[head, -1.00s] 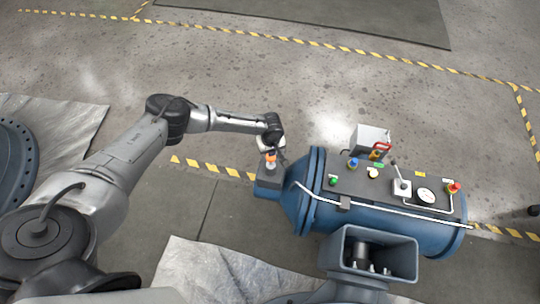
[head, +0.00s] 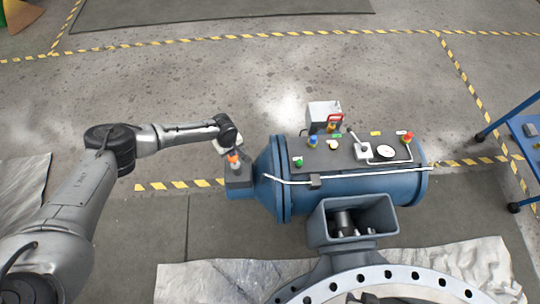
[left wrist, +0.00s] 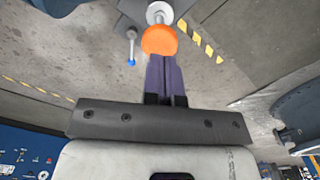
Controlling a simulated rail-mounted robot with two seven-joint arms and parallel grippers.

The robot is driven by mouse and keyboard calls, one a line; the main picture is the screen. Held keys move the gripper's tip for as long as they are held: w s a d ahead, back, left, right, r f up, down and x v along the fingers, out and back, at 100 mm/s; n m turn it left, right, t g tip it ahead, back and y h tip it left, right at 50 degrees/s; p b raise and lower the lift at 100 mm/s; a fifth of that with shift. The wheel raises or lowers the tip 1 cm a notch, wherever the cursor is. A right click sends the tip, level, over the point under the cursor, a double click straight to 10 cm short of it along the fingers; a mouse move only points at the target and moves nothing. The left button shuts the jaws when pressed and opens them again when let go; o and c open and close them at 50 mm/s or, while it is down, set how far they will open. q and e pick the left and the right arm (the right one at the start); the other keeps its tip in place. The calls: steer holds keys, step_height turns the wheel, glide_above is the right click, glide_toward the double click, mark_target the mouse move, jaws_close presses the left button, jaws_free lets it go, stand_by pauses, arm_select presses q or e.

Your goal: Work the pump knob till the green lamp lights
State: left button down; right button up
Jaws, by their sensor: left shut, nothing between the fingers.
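The blue valve actuator (head: 350,187) lies on its side with a grey box at its left end. An orange knob (head: 233,157) stands on that box; I take it as the pump knob. It fills the top middle of the left wrist view (left wrist: 160,40). My left gripper (head: 234,150) is at the knob, its fingers (left wrist: 163,60) shut, empty and their tips against or just short of it; I cannot tell which. A green round piece (head: 298,162), perhaps the lamp, sits at the panel's left; whether it is lit is unclear. My right gripper is out of view.
The dark top panel (head: 345,157) carries a blue piece (head: 312,141), a lever (head: 357,141), a gauge (head: 386,152) and a red piece (head: 407,137). A grey box (head: 323,113) stands behind. A blue cart (head: 528,130) is at right.

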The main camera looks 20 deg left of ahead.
arm_select(q)
steer(key=shift+f, duration=0.1)
stand_by(0.5)
steer(key=shift+f+b, duration=1)
steer(key=shift+f, duration=0.6)
steer(key=shift+f+b, duration=0.9)
steer(key=shift+f, duration=0.55)
steer(key=shift+r+p, duration=0.65)
steer(key=shift+p, duration=0.15)
step_height(320, 180, up, 3)
steer(key=p, duration=0.3)
steer(key=shift+f, duration=0.1)
